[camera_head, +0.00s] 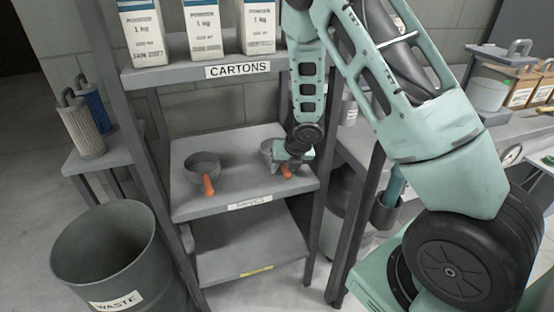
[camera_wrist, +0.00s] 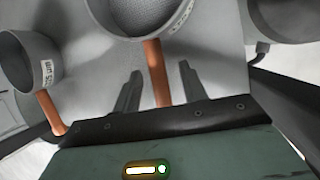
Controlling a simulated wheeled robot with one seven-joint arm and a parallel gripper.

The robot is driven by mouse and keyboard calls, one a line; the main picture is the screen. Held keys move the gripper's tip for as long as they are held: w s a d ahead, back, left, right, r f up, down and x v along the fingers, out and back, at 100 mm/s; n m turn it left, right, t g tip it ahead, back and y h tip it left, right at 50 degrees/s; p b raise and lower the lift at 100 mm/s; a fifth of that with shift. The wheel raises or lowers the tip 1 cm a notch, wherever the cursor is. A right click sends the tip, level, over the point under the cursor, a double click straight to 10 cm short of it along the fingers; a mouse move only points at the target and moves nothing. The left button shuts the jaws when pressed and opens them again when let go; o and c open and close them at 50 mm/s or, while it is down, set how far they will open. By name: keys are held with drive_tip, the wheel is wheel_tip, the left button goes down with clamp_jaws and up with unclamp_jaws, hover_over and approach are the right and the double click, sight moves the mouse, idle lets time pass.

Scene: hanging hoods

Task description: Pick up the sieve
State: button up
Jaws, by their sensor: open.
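Two grey sieves with orange handles stand on the middle shelf marked SIEVES. The left sieve (camera_head: 203,163) is in plain sight. The right sieve (camera_head: 267,148) is partly hidden behind my gripper (camera_head: 291,162), and its orange handle (camera_head: 287,172) shows below the gripper. In the wrist view my gripper (camera_wrist: 159,72) is open, with one finger on each side of the right sieve's handle (camera_wrist: 156,70). The handle looks free of both fingers. The right sieve's bowl (camera_wrist: 140,12) is at the top, cut by the edge. The left sieve (camera_wrist: 28,62) is at the left.
The sieve shelf (camera_head: 240,200) has posts at its sides and the cartons shelf (camera_head: 160,75) above, holding white cartons (camera_head: 202,30). The lowest shelf (camera_head: 245,245) looks empty. A waste bin (camera_head: 110,250) stands at the left. A bench (camera_head: 500,140) with containers is at the right.

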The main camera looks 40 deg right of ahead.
drive_tip(key=shift+w+f, duration=0.15)
drive_tip(key=shift+f, duration=0.1)
clamp_jaws()
drive_tip(key=shift+r, duration=0.1)
